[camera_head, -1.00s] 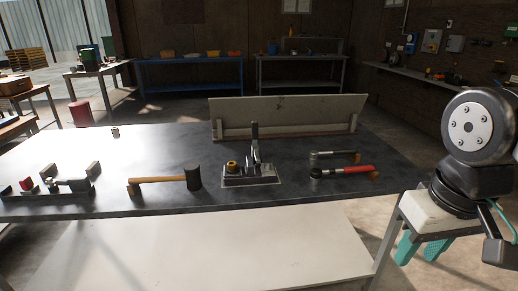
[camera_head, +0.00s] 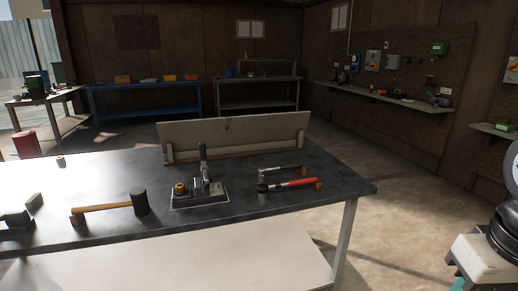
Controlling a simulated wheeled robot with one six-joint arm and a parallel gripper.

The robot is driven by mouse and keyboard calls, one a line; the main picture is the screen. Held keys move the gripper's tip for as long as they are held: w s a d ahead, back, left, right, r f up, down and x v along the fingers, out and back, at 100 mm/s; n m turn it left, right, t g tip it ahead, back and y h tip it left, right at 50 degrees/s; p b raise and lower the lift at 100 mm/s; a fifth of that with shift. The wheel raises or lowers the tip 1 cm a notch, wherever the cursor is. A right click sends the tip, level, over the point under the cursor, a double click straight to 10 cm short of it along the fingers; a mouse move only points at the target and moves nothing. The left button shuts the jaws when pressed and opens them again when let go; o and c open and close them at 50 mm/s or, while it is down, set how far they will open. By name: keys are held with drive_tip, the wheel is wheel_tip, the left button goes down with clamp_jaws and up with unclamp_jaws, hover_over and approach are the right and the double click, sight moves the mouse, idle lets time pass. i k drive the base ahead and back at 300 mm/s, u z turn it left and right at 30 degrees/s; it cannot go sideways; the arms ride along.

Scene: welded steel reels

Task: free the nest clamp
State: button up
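The clamp fixture, which looks like the nest clamp (camera_head: 199,192), stands on the dark workbench (camera_head: 250,219) near its front edge. It has a flat grey base, an upright grey lever and a yellow-orange round part at its left. The lever points up; I cannot tell whether the clamp grips anything. My gripper is not in view; only part of my arm shows at the right edge, well apart from the clamp.
A mallet (camera_head: 139,202) lies left of the clamp. A red-handled tool (camera_head: 290,185) and a dark-handled tool (camera_head: 281,171) lie right of it. A grey board (camera_head: 236,135) stands behind. Open floor (camera_head: 400,212) lies right of the bench.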

sight(202, 146)
drive_tip(key=z, duration=0.85)
drive_tip(key=i, duration=6.1)
drive_tip(key=u, duration=4.75)
drive_tip(key=i, duration=0.45)
drive_tip(key=z, duration=0.25)
